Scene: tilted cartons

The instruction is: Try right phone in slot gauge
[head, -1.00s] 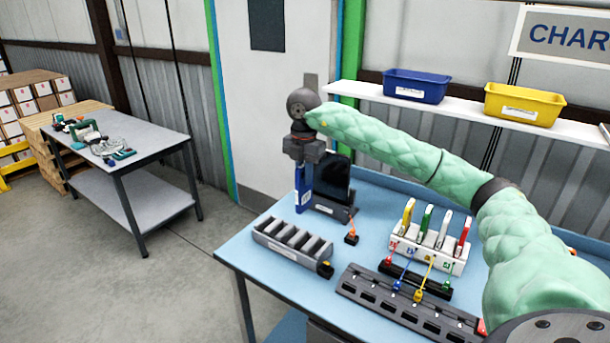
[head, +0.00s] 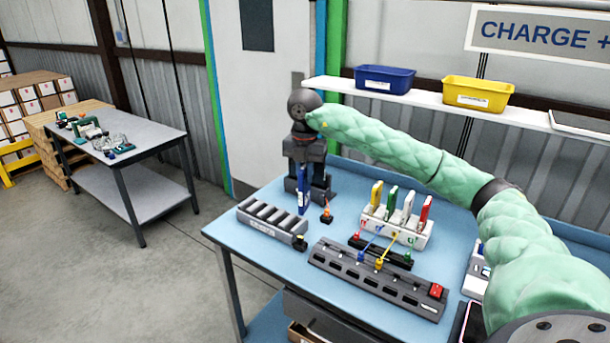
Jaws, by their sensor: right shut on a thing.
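My right gripper (head: 304,168) is at the left back of the blue table, pointing down. It is shut on a narrow blue upright thing (head: 303,195), likely a phone seen nearly edge-on. A dark grey stand (head: 321,190) is close behind and right of it, partly hidden by the gripper; I cannot tell whether the blue thing touches it. A grey block with several slots (head: 265,224) lies just in front and to the left. I cannot tell which of these is the slot gauge. My left gripper is not in view.
A white rack (head: 398,230) holds yellow, green, white and red upright pieces. Coloured plugs sit in a black strip before it. A long dark slotted tray (head: 375,283) lies in front. A small orange-topped piece (head: 326,213) stands near the gripper. Blue and yellow bins (head: 478,95) stand on the shelf.

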